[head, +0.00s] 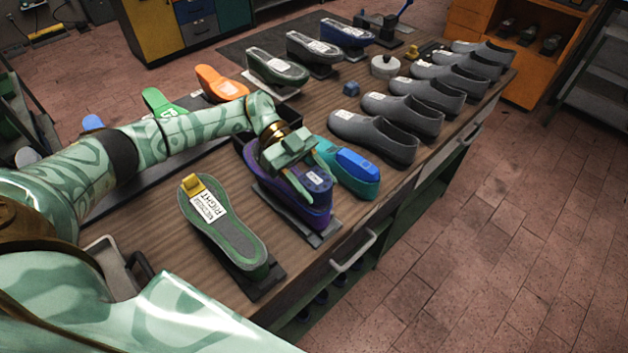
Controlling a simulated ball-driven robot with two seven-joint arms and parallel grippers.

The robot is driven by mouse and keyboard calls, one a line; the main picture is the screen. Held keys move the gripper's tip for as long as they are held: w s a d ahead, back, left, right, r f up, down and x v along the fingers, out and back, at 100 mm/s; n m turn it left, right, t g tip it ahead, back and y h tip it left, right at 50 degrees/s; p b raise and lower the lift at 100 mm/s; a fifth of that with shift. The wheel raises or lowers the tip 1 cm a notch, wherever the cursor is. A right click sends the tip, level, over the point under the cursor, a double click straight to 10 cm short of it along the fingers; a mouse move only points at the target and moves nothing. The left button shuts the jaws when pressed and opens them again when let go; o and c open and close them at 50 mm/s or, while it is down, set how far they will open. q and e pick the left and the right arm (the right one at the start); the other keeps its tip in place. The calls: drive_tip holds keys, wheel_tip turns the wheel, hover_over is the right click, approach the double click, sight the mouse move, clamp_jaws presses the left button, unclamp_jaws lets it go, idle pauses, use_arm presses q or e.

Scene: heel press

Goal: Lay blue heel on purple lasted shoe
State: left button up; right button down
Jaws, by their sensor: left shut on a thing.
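The purple lasted shoe (313,208) stands sole up on a dark plate near the table's front edge, with a white label on its sole. My left gripper (309,173) is over it, with one finger along each side of the sole. It appears shut on this shoe, though the palm and wrist hide the far end and the exact contact. My right gripper is out of view.
A green shoe (227,232) with a yellow heel stands left of the purple one. A teal shoe with a blue top (356,161) stands close on the right. Grey shoes (374,139) line the right side. A white round container (384,67) stands behind.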

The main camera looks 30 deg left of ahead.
use_arm(q)
drive_tip(key=shift+s+f, duration=0.4)
drive_tip(key=shift+f, duration=0.3)
drive_tip(key=o, duration=1.1)
drive_tip(key=b+v, duration=0.1)
drive_tip(key=v, duration=0.4)
drive_tip(key=b+v, duration=0.2)
drive_tip(key=v, duration=0.4)
drive_tip(key=r+b+v, duration=0.1)
drive_tip(key=b+v, duration=0.1)
drive_tip(key=v, duration=0.4)
drive_tip(key=shift+w+d, duration=0.3)
